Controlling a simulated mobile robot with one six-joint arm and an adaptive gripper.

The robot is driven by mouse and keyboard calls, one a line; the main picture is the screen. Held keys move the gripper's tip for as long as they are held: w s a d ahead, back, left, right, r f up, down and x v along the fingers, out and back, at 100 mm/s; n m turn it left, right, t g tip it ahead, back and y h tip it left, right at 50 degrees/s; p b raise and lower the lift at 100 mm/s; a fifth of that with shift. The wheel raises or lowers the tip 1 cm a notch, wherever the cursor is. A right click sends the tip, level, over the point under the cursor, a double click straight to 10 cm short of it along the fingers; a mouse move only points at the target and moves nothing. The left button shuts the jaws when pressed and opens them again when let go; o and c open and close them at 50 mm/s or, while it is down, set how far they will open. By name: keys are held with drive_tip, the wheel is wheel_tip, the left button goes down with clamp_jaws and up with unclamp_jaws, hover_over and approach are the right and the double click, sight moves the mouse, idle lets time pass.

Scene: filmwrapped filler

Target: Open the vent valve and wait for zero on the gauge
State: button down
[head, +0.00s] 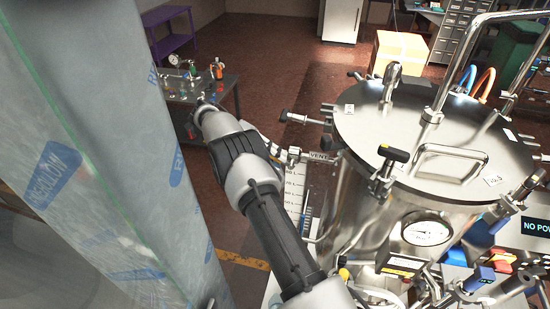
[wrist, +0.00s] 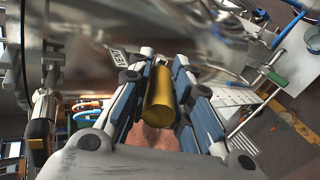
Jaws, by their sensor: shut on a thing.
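The steel vessel (head: 355,195) stands at the right in the head view, with a round lid. The vent valve (head: 293,156) is on its left side beside a white VENT tag (head: 320,157). The tag also shows in the wrist view (wrist: 117,57). My gripper (head: 272,148) is at this valve. In the wrist view, my gripper (wrist: 165,75) has its blue-padded fingers on both sides of the valve's yellow handle (wrist: 158,98), shut on it. The gauge (head: 427,229) is a round white dial on the vessel's front. Its needle is too small to read.
A film-wrapped column (head: 90,150) fills the left of the head view, close to my arm. Clamps and a lid handle (head: 450,160) stick out on the vessel. A dark table (head: 180,95) with small fittings stands behind. A cardboard box (head: 400,50) is farther back.

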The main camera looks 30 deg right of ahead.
drive_tip(key=c, duration=1.4)
unclamp_jaws()
drive_tip(key=shift+c, duration=0.2)
